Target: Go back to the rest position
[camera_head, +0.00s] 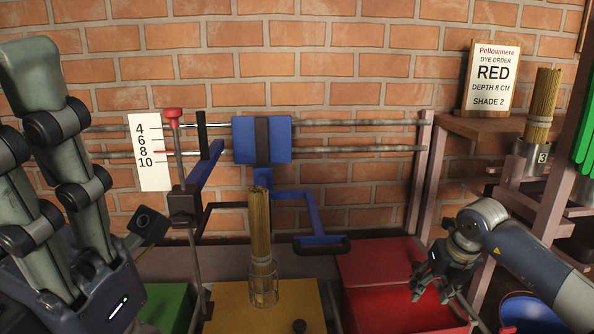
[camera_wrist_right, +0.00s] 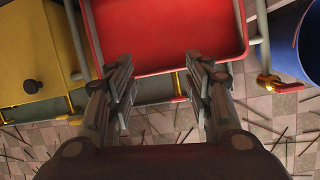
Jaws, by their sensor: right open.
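My right gripper (camera_head: 432,292) hangs fingers-down at the right, in front of the red tray (camera_head: 405,312). In the right wrist view its jaws (camera_wrist_right: 161,75) are apart with nothing between them, and the red tray (camera_wrist_right: 165,25) shows beyond the fingertips. My left gripper (camera_head: 50,150) looms large and close at the left edge, pointing up and partly cut off. Its fingertip gap cannot be made out.
A bundle of sticks (camera_head: 260,230) stands in a wire holder above the yellow tray (camera_head: 225,305). A blue carriage (camera_head: 280,140) sits on rails by the scale (camera_head: 149,150). A wooden shelf (camera_head: 495,128) carries the RED sign (camera_head: 490,78). A blue bucket (camera_head: 530,310) is at lower right.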

